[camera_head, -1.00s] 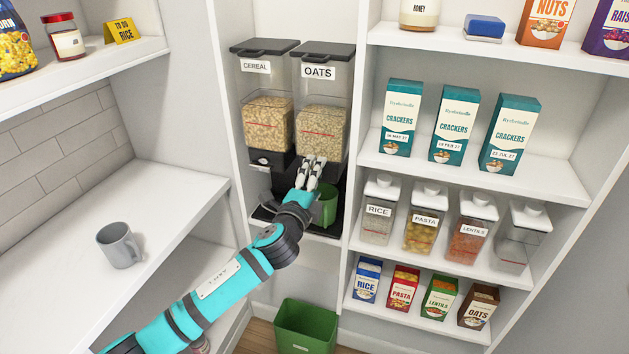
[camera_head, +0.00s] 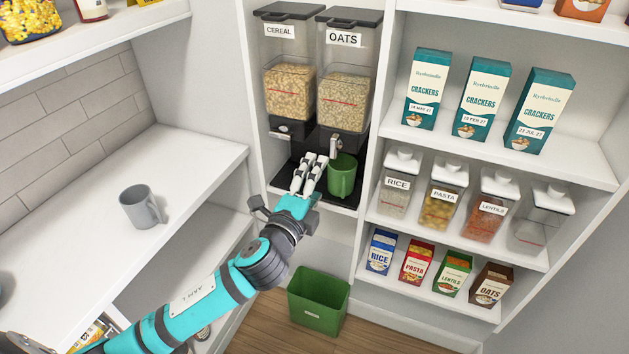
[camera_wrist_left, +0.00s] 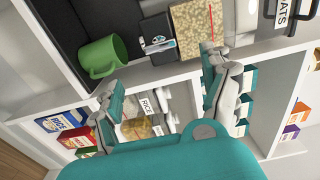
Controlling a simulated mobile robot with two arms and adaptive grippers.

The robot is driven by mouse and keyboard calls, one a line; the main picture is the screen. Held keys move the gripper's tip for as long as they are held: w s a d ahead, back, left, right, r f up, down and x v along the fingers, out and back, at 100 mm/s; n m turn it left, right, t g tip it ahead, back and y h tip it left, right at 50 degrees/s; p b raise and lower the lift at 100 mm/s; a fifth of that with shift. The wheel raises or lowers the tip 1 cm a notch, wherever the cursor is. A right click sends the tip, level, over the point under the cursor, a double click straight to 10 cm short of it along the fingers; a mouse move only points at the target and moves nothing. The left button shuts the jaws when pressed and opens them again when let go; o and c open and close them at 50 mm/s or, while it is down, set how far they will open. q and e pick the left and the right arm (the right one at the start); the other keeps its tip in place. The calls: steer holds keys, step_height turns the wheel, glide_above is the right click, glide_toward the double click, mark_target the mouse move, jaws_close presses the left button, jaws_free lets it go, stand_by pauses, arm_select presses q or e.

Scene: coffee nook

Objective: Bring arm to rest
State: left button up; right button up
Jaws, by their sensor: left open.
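My left gripper (camera_head: 309,162) is in front of the dispenser shelf, its teal arm coming in from the lower left. In the left wrist view (camera_wrist_left: 160,78) its fingers are apart with nothing between them. A green mug (camera_head: 342,181) stands on the black tray below the oats dispenser (camera_head: 343,100), just right of the fingers in the head view. The mug also shows in the left wrist view (camera_wrist_left: 102,57), in front of the fingers and clear of them. My right gripper is not in view.
A cereal dispenser (camera_head: 290,88) stands left of the oats. A grey mug (camera_head: 142,207) is on the white counter (camera_head: 75,250). Shelves at right hold cracker boxes (camera_head: 482,98), lidded canisters (camera_head: 436,195) and small boxes (camera_head: 417,263). A green bin (camera_head: 318,302) stands on the floor.

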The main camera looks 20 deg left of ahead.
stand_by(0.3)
arm_select(q)
steer(key=a+f+n+g+y+b, duration=0.1)
steer(key=a+f+n+g, duration=0.15)
steer(key=f, duration=0.95)
steer(key=a+f+n+g, duration=0.2)
steer(key=f+g, duration=0.1)
steer(key=f, duration=1)
steer(key=s+a+f+n+g+b, duration=0.1)
steer(key=s+f+g, duration=0.1)
steer(key=s+f, duration=0.45)
steer(key=s+a+f+n+g, duration=0.1)
steer(key=s+f+n, duration=0.15)
steer(key=f, duration=0.75)
steer(key=s+f+n+g, duration=0.4)
steer(key=s+f+g, duration=0.1)
steer(key=s+f, duration=1.35)
steer(key=s+d+f+n+g, duration=0.1)
steer(key=s+f+n, duration=0.1)
steer(key=s, duration=0.8)
steer(key=s+d+f+n+g+b, duration=0.1)
steer(key=s+f, duration=0.3)
steer(key=s, duration=0.7)
steer(key=shift+d+f+n+g+b, duration=0.3)
steer(key=shift+d+n+g, duration=0.2)
steer(key=shift+g, duration=0.25)
